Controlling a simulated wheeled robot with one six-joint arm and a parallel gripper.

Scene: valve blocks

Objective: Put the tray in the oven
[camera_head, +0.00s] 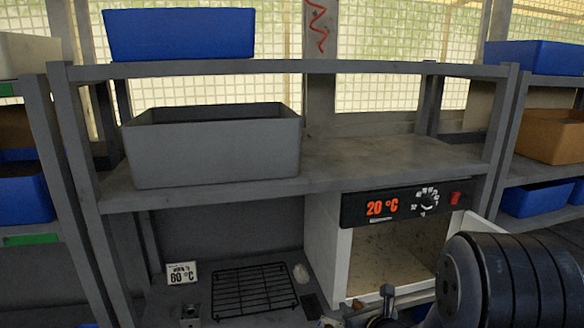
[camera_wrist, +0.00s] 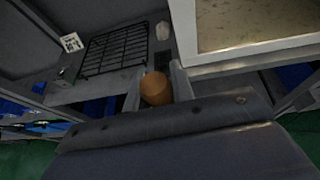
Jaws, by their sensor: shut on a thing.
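My gripper (camera_wrist: 158,85) is shut on a brown round piece (camera_wrist: 156,89), which shows between its two fingers in the wrist view. I cannot tell whether this piece is part of a tray, as the gripper body hides what lies below it. No tray shows clearly in either view. The white oven (camera_head: 327,247) stands on the lower bench with its front open and its display reading 20 °C. Its open front edge also shows in the wrist view (camera_wrist: 250,65), just right of and beyond the fingers. In the head view my arm covers the oven's lower right.
A black wire rack (camera_head: 254,291) lies on the bench left of the oven. A small sign reading 60 °C (camera_head: 182,274) stands beside it. A grey bin (camera_head: 215,155) sits on the shelf above; a blue bin (camera_head: 180,35) is higher up. Shelf posts stand on both sides.

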